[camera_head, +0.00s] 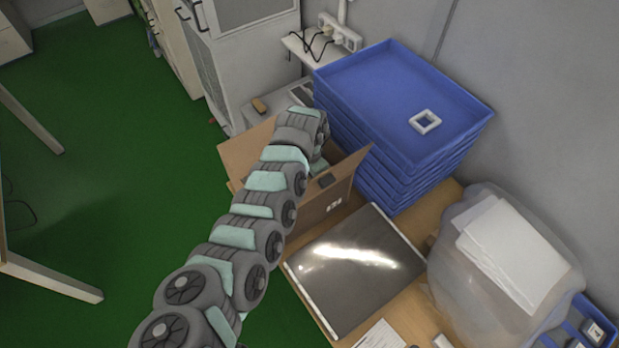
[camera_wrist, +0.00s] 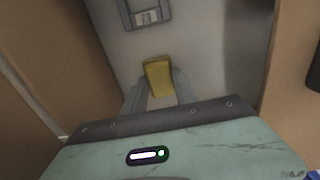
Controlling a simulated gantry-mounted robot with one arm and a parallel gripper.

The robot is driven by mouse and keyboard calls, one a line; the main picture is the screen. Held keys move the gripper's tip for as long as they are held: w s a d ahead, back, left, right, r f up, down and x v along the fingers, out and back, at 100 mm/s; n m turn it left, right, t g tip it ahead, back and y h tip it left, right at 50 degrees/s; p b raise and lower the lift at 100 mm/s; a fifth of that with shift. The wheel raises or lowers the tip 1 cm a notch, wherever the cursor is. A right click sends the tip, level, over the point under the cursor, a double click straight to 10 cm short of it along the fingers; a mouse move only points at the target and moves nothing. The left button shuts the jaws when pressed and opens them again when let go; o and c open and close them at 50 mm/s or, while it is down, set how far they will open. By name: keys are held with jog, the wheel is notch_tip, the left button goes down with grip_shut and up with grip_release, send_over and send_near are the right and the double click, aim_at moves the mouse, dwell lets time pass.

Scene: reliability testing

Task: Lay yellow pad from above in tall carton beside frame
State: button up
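The yellow pad (camera_wrist: 158,78) sits between the two grey fingertips of my gripper (camera_wrist: 159,80) in the wrist view. The fingers look closed on its sides. Brown cardboard walls of the carton stand left (camera_wrist: 62,85) and right (camera_wrist: 292,60), with a grey surface beyond the pad. A grey frame-like piece (camera_wrist: 147,13) lies at the top of that view. I cannot tell whether the pad touches anything below.
A stack of blue trays (camera_head: 385,85) stands right behind the carton, with a white square frame (camera_head: 425,121) on top. A dark glossy panel (camera_head: 355,265) lies in front. A clear bag with white sheets (camera_head: 510,255) is at right.

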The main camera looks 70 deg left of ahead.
jog(key=o, duration=0.3)
jog(key=shift+o, duration=0.2)
jog(key=shift+r, duration=0.15)
notch_tip(320, 180, up, 12)
jog(key=shift+b, duration=0.35)
dwell(0.5)
